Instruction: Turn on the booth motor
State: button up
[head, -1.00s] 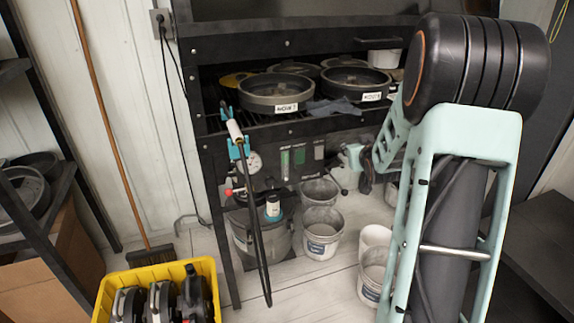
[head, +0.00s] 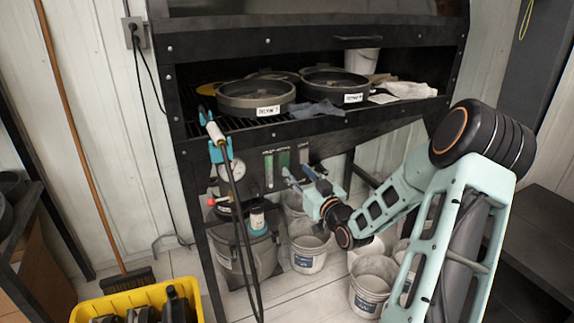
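The black booth (head: 225,45) stands ahead with a control panel under its shelf. The panel carries a round gauge (head: 232,170), a narrow upright fixture (head: 268,172), a green fixture (head: 284,159) and a grey switch-like plate (head: 303,153). Their markings are too small to read, so I cannot tell which one is the motor's control. My gripper (head: 299,173) is in front of the panel, just below and right of the green fixture. Its fingers look apart, with nothing visible between them. I cannot tell whether it touches the panel.
A canister (head: 250,250) and white buckets (head: 308,252) stand below. A yellow crate (head: 150,298) is at lower left.

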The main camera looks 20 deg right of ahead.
aim_at(285, 159)
jog(key=w, duration=0.7)
jog(key=shift+a+b, duration=0.1)
jog(key=shift+b, duration=0.2)
jog(key=shift+c, duration=0.6)
